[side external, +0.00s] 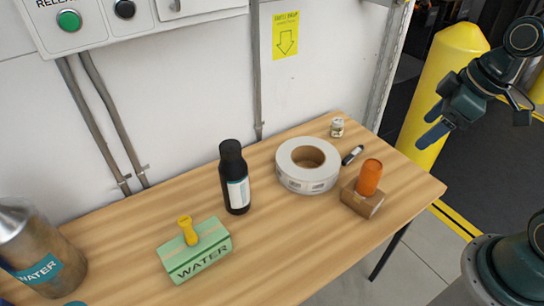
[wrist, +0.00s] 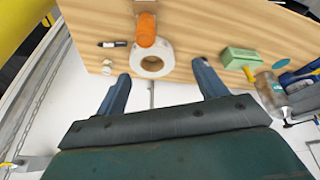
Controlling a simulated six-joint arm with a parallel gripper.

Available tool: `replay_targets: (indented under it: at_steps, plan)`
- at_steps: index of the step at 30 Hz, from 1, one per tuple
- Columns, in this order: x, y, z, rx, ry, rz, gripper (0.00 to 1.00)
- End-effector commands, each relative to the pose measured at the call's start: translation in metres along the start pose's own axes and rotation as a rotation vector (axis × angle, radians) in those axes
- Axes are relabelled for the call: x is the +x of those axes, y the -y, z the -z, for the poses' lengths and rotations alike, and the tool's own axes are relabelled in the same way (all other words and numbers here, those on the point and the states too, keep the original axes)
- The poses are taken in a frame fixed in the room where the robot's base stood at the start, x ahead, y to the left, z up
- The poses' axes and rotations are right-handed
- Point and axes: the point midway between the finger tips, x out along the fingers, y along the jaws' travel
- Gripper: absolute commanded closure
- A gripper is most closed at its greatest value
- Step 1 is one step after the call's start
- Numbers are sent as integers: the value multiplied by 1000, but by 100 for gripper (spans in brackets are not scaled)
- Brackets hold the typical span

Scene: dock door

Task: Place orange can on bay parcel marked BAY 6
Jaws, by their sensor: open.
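The orange can (side external: 369,176) stands upright on top of a small brown cardboard parcel (side external: 361,201) at the right end of the wooden table. No lettering on this parcel can be read, so I cannot tell whether it is marked BAY 6. In the wrist view the can (wrist: 146,29) is near the top, with the parcel (wrist: 145,7) partly hidden behind it. My gripper (side external: 428,125) is open and empty, up and to the right of the can, clear of the table. Its two blue fingers (wrist: 160,70) are spread wide in the wrist view.
A white tape roll (side external: 307,176), a black marker (side external: 353,155) and a small jar (side external: 337,127) lie near the parcel. A black bottle (side external: 235,178), a green WATER block (side external: 196,256) with a yellow-handled item on it and a metal WATER container (side external: 35,255) stand leftward. A yellow bollard (side external: 440,90) stands behind.

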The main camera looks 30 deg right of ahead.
Motion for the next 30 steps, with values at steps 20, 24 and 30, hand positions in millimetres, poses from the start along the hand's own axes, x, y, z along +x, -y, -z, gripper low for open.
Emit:
replay_targets:
  at_steps: [20, 24, 30]
  plan:
    - [-89, 46, -37, 401, -104, -130, 29]
    - [-91, 47, -38, 416, -107, -131, 29]
    - [-91, 47, -38, 415, -107, -131, 29]
